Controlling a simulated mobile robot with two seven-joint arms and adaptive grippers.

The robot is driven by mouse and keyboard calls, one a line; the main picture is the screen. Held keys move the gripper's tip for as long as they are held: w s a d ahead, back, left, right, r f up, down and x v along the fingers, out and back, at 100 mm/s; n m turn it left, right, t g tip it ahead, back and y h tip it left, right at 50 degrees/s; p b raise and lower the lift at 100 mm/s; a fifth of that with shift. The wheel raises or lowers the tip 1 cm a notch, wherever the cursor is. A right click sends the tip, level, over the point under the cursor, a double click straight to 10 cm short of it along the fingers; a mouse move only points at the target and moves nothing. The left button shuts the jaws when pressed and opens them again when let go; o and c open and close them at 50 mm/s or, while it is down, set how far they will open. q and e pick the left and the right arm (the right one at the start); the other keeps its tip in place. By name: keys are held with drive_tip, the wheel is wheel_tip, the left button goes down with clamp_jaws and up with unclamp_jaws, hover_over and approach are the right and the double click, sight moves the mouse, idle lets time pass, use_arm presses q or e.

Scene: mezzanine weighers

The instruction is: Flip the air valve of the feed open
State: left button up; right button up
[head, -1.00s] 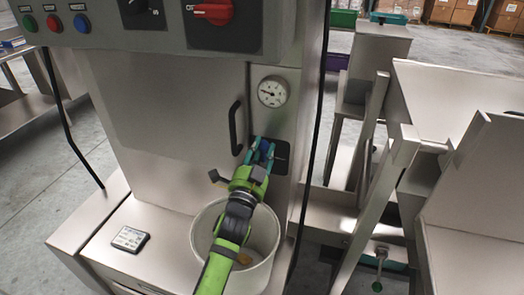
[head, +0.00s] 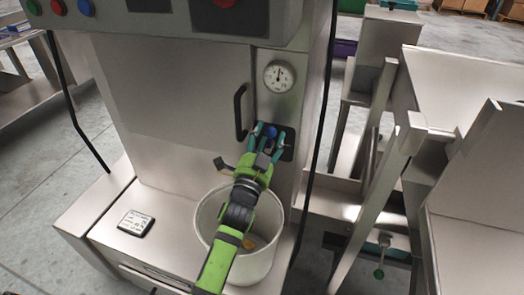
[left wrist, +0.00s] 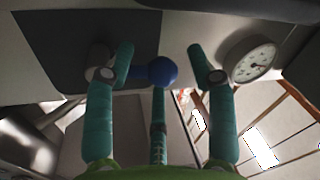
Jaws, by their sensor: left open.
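The air valve shows as a blue ball knob (head: 270,131) in front of a dark plate (head: 288,153), below a round pressure gauge (head: 279,76) on the steel cabinet. The gauge needle points roughly upward. My left gripper (head: 266,138) is open at the valve, its teal fingers on either side of the knob. In the left wrist view the blue knob (left wrist: 162,71) is between the spread fingers, nearer the left one, with its stem running left. I cannot tell whether a finger touches it. The gauge (left wrist: 252,60) is at the right there. My right gripper is not in view.
A whitish bucket (head: 205,222) stands under my left arm. A black door handle (head: 239,112) is just left of the gripper. A small display (head: 135,223) lies on the ledge. A control panel (head: 150,22) overhangs above, and steel framework (head: 385,170) stands to the right.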

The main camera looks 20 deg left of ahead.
use_arm(q)
drive_tip(key=v, duration=1.1)
drive_tip(key=shift+s+d, duration=0.15)
drive_tip(key=shift+s, duration=0.05)
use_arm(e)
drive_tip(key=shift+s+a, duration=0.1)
use_arm(q)
drive_tip(key=shift+c, duration=0.4)
